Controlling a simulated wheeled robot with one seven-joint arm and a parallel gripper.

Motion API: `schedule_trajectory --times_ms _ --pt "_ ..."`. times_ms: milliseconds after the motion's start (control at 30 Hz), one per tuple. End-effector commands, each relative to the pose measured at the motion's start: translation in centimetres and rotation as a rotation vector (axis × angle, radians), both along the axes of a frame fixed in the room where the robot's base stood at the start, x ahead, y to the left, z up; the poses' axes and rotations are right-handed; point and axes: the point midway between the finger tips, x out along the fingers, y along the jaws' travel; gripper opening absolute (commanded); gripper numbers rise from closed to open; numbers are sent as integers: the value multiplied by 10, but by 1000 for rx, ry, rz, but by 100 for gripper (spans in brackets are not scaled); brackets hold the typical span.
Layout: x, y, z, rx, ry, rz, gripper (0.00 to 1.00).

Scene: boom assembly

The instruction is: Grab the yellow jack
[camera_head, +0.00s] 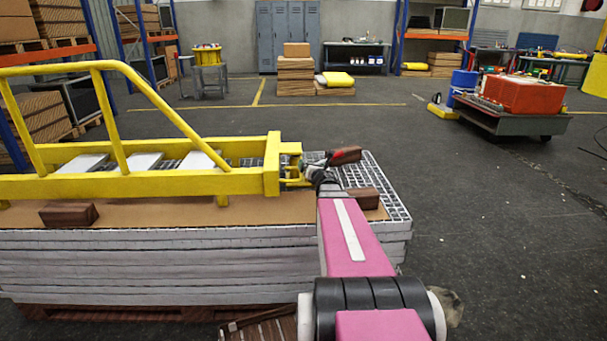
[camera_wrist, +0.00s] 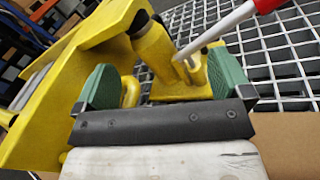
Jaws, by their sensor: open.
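The yellow jack (camera_wrist: 155,52) shows in the wrist view as a short upright cylinder on a flat yellow base, with a pale rod (camera_wrist: 215,38) with a red end slanting up to the right. My gripper (camera_wrist: 162,66) is open, its two green fingers spread to the left and right of the jack. I cannot tell whether either finger touches it. In the head view my gripper (camera_head: 313,168) is at the right end of the yellow boom frame (camera_head: 150,183), and the jack is mostly hidden there.
The boom frame lies on a stack of grey grated panels (camera_head: 150,262), close beside my gripper on the left. Brown blocks (camera_head: 68,214) lie on the stack, one (camera_head: 347,155) just beyond my gripper. A cart with a red box (camera_head: 524,95) stands back right.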

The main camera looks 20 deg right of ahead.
Motion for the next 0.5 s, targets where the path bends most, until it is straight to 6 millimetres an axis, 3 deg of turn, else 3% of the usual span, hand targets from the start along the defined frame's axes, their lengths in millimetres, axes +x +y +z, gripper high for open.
schedule_trajectory --times_ms 100,200,367,500 --pt "-1 17 -5 -207 -20 100 97" --pt "-1 25 -6 -300 -33 145 97" --pt "9 29 -8 -338 -39 164 97" --pt "29 31 -8 -335 -39 163 97"
